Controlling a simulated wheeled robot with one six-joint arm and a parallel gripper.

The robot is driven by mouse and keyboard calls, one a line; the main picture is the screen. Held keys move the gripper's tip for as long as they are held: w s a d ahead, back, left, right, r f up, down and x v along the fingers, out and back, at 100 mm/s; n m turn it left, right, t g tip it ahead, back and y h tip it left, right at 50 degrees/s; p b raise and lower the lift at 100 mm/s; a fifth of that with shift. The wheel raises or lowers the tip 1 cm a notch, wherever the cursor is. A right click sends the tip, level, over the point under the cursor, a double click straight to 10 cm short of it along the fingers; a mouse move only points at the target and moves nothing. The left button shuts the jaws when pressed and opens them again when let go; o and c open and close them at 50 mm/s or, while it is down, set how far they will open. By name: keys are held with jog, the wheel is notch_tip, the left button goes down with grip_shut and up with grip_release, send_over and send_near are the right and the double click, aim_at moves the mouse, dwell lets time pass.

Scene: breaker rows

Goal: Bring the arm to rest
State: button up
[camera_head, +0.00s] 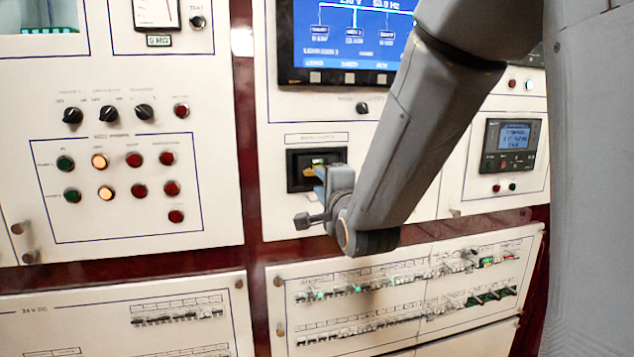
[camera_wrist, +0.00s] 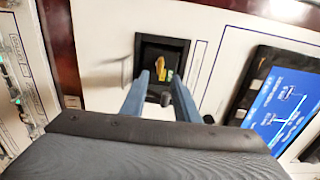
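My arm reaches down across the right half of the head view, and its end is in front of the middle panel. My gripper (camera_wrist: 157,92) shows in the wrist view as two blue-grey fingers spread apart, with nothing between them. Beyond the fingertips is a black-framed recess (camera_wrist: 162,62) with a yellow piece inside. The recess also shows in the head view (camera_head: 300,170), just behind and partly hidden by my gripper (camera_head: 318,190). I cannot tell whether the fingers touch the frame.
Two breaker rows with green lights sit in the lower right panel (camera_head: 400,262). A blue display (camera_head: 350,35) is above the recess. Knobs and round buttons fill the left panel (camera_head: 120,220). A small meter screen (camera_head: 510,145) is at the right, beyond my arm.

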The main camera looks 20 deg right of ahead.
jog(key=shift+s, duration=0.6)
